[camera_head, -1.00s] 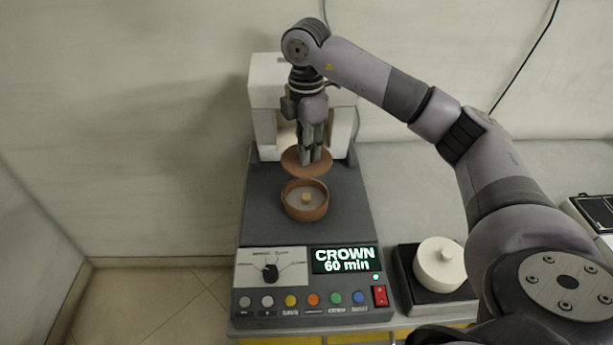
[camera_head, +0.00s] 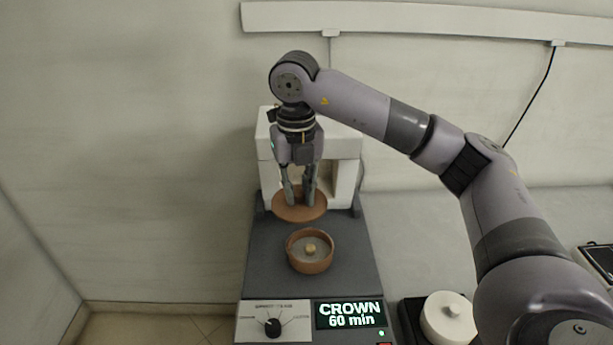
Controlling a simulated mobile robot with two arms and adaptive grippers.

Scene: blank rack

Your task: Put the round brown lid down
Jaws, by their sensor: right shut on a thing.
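The round brown lid (camera_head: 282,208) is a flat disc below my right gripper (camera_head: 299,200), at the far end of the dark machine top, in front of the white block. My right gripper points down and is shut on the lid near its middle. I cannot tell whether the lid touches the surface beneath it. A round brown bowl (camera_head: 310,262) stands open, nearer to me, with grey content and a small tan piece in its centre. My left gripper is not in view.
The dark machine (camera_head: 262,276) has a dial and a display reading "CROWN 60 min". A white block (camera_head: 346,172) stands at its back. A white lidded pot (camera_head: 448,318) sits on a dark base at the right.

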